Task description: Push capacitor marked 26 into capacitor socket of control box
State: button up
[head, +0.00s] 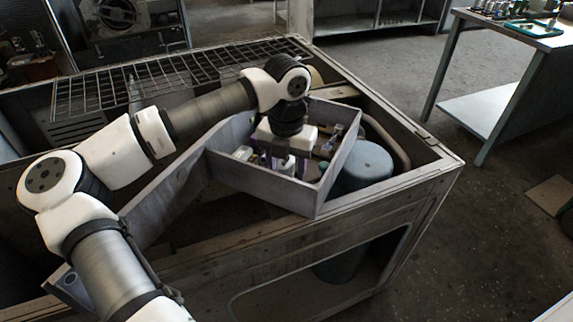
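The control box (262,188) is an open grey metal box on the housing, tilted in the picture, with small parts inside. My gripper (281,163) points down into it from above, with dark purple fingers. A small pale cylinder (287,163) shows at the fingertips and may be the capacitor; its marking cannot be read. The fingers look apart, but I cannot tell whether they grip the cylinder. The capacitor socket cannot be made out; my gripper and the box wall hide part of the inside.
A wire grille (150,82) lies across the back of the housing (385,195). A grey-blue rounded cylinder (366,166) and a curved pipe (388,138) are close right of the box. A workbench (500,40) with small items stands at the far right. Floor between is mostly clear.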

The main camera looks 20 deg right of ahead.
jog(key=shift+r, duration=0.1)
notch_tip(320, 180, up, 14)
jog(key=shift+f+b, duration=0.2)
jog(key=shift+b, duration=0.45)
jog(key=shift+s, duration=0.1)
